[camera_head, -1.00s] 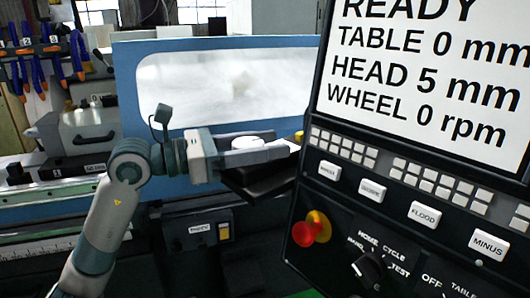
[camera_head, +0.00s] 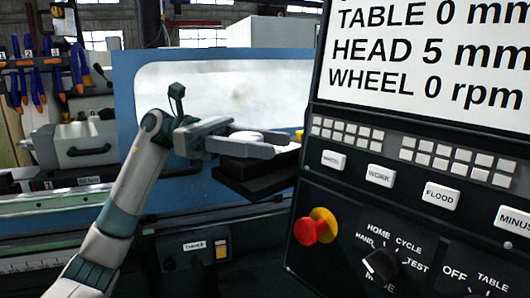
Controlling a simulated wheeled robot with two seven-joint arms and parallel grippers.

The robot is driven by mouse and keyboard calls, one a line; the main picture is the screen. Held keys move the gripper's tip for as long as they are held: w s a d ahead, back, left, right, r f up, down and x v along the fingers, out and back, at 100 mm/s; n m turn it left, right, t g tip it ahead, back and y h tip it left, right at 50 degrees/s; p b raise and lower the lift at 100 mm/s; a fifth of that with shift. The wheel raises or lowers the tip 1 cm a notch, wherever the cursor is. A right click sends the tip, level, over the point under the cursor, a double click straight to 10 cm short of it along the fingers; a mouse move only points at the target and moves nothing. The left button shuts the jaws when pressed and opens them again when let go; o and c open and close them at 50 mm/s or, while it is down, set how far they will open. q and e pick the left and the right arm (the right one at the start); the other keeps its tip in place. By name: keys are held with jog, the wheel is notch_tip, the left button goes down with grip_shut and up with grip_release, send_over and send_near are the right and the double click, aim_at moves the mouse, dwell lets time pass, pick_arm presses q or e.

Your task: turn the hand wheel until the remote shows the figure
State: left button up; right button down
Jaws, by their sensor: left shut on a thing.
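The remote (camera_head: 400,180) fills the right side, with a white screen (camera_head: 430,60) above rows of keys. The screen reads TABLE 0 mm, HEAD 5 mm and WHEEL 0 rpm; its top is cut off. My left gripper (camera_head: 262,144) is shut on a pale round piece (camera_head: 246,136), whose top shows between the fingers. It sits just above a dark block (camera_head: 262,178) at the machine's front. I cannot tell whether the round piece is part of the hand wheel; no full wheel rim shows. My right gripper is out of view.
The remote carries a red stop knob (camera_head: 314,228) and a black selector (camera_head: 380,264). Behind my left arm is the machine's blue door with a cloudy window (camera_head: 225,90). A small panel with a yellow switch (camera_head: 221,247) is below. Blue-handled tools (camera_head: 45,72) hang at left.

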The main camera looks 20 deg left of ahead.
pick_arm(q)
jog(key=shift+s+m+g, duration=0.1)
jog(key=shift+m+g, duration=0.4)
jog(key=shift+g, duration=0.2)
jog(key=m+g+y, duration=0.1)
jog(key=g, duration=0.1)
jog(key=m+g+y, duration=0.1)
jog(key=g, duration=0.1)
jog(key=shift+s+a+m+b, duration=0.1)
jog(key=shift+s+m+b, duration=0.25)
jog(key=shift+s+m, duration=0.05)
jog(key=shift+s+a+m+g+y, duration=0.15)
jog(key=shift+s+m+g+y, duration=0.05)
jog(key=shift+m+g+y, duration=0.75)
jog(key=shift+s+a+m+g+y, duration=0.2)
jog(key=shift+m+g+y, duration=0.4)
jog(key=shift+g, duration=0.55)
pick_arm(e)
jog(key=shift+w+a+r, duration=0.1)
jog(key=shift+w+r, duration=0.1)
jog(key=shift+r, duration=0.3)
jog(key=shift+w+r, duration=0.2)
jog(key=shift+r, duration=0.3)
pick_arm(q)
jog(key=o, duration=1.1)
jog(key=shift+c, duration=0.2)
jog(key=shift+a, duration=0.1)
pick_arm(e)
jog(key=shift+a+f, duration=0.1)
